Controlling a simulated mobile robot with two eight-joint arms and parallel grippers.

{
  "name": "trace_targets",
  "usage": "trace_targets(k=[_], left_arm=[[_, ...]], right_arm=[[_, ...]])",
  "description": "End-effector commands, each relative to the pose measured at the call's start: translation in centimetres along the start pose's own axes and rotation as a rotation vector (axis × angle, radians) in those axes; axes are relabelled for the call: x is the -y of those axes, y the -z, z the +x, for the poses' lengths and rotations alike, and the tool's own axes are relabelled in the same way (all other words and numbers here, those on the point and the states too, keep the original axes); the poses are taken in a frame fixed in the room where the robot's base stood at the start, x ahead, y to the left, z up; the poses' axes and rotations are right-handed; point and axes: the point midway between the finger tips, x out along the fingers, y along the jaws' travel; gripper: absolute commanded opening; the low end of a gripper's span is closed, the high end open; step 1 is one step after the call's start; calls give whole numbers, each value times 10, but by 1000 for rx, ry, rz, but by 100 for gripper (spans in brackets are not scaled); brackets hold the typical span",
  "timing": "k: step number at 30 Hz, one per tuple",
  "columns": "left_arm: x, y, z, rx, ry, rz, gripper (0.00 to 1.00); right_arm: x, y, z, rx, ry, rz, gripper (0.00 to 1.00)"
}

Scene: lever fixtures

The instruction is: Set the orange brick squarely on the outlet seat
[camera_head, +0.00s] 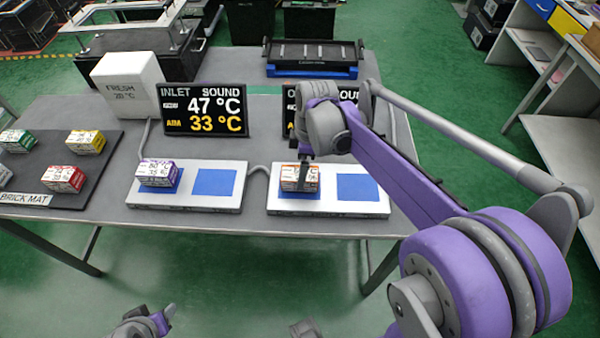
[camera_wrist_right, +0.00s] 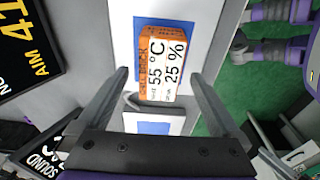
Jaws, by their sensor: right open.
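The orange brick (camera_head: 299,178) sits on the left blue square of the right-hand white plate (camera_head: 328,203), below the mostly hidden outlet display (camera_head: 290,112). In the right wrist view the orange brick (camera_wrist_right: 163,65) shows a face reading 55 °C and 25 %, with a blue square (camera_wrist_right: 150,22) under it. It looks roughly in line with the square, but its far-side footprint is hard to judge. My right gripper (camera_wrist_right: 158,75) is open, its fingers apart on either side of the brick in that view, without visible contact. In the head view my right arm covers part of this area.
A purple-labelled brick (camera_head: 157,172) sits on the left square of the other white plate (camera_head: 190,197). Its display (camera_head: 205,110) reads 47 and 33 °C. Red (camera_head: 63,179), yellow (camera_head: 85,141) and green (camera_head: 17,140) bricks stand on the dark brick mat. The right blue square (camera_head: 357,187) is bare.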

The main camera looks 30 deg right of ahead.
Motion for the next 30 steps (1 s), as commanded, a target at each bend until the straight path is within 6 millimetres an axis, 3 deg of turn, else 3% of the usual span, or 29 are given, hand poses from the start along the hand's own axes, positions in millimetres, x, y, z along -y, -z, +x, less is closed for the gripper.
trace_targets(k=[6, 10, 15, 20, 24, 30], left_arm=[[0, 4, -5, -2, 0, 0, 50], [0, 5, -6, -3, 0, 0, 50], [0, 5, -7, -3, 0, 0, 50], [0, 5, -7, -3, 0, 0, 50], [0, 5, -7, -3, 0, 0, 50], [0, 5, -7, -3, 0, 0, 50]], right_arm=[[0, 0, -48, 0, 0, 1, 100], [0, 0, -65, 0, 0, 0, 100], [7, 1, -73, 0, -10, 27, 100], [48, 2, -60, -17, -89, 223, 100], [100, -5, -34, -82, -188, 500, 100], [156, -19, 5, -221, -272, 828, 100]])
